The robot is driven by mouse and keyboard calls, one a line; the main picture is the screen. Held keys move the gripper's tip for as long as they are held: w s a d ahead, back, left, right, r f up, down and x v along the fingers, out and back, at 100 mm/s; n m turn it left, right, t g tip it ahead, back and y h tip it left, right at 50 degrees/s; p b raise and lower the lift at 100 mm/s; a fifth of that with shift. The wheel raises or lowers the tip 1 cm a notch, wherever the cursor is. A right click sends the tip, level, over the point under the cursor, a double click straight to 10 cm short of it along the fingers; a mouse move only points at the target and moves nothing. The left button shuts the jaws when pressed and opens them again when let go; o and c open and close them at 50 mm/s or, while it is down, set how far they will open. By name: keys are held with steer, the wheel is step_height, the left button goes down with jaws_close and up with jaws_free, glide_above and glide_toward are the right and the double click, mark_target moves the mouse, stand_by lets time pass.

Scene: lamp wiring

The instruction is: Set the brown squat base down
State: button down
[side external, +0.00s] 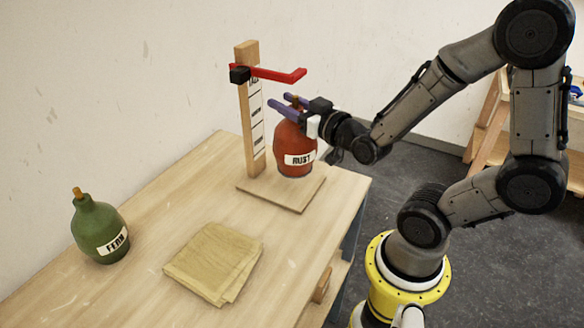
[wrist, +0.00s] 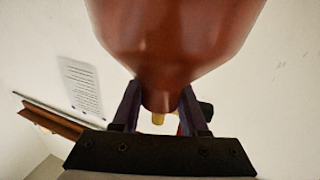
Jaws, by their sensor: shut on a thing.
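The brown squat base (side external: 292,144) is red-brown and rounded, with a white label reading RUST. My gripper (side external: 289,105), with purple fingers, is shut on its narrow neck from the right. The base hangs upright over the wooden board (side external: 305,197) of the measuring stand, in front of its post. I cannot tell whether its bottom touches the board or is slightly above it. In the wrist view the body of the base (wrist: 175,40) fills the top, with its neck between the two fingers (wrist: 160,108) and a yellowish tip below.
The stand's upright post (side external: 250,120) carries a scale and a red arm (side external: 275,74) above the base. A green base labelled FERN (side external: 99,230) stands at the left. A folded tan cloth (side external: 214,262) lies at the front. The table between them is clear.

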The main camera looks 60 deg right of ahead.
mark_target(287, 132)
steer(key=shift+f, duration=3.5)
steer(key=shift+c, duration=2.2)
jaws_free()
steer(key=shift+f, duration=0.2)
